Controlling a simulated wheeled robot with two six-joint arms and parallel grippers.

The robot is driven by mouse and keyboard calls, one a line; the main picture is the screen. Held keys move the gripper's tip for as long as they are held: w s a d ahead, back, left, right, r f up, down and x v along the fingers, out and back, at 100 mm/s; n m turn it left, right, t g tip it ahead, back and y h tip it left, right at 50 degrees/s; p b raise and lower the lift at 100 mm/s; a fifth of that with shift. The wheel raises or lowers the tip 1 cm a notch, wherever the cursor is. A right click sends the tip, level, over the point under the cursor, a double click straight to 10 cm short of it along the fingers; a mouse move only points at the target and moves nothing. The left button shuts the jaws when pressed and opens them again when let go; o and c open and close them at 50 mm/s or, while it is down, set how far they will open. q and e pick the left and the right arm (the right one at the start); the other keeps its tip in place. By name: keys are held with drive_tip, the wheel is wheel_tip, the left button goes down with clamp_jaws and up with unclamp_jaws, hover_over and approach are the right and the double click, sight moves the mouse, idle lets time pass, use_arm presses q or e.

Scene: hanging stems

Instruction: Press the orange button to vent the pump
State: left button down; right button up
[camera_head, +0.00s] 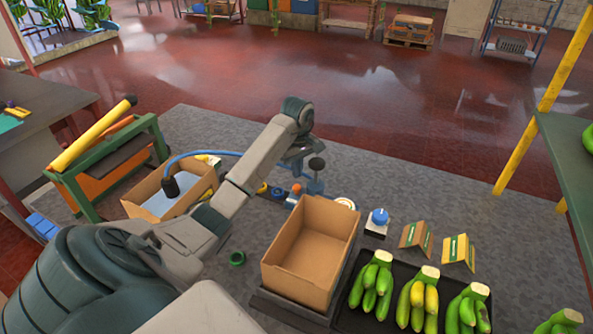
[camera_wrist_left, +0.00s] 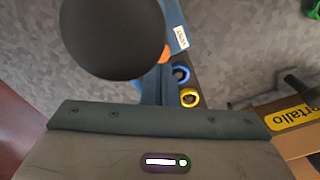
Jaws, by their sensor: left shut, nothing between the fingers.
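The orange button (camera_head: 297,187) sits on a small blue block on the grey surface, left of the open cardboard box. My right gripper is out of view.
A blue ring (camera_wrist_left: 180,73) and a yellow ring (camera_wrist_left: 188,97) lie beside the button. An open cardboard box (camera_head: 312,250) stands to the right, a blue knob (camera_head: 379,216) beyond it. A second box (camera_head: 203,187) with a blue hose is left. Bananas lie on a black tray (camera_head: 343,318).

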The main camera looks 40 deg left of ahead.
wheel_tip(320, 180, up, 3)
drive_tip(key=p, duration=0.2)
drive_tip(key=shift+p, duration=0.3)
idle(0.3)
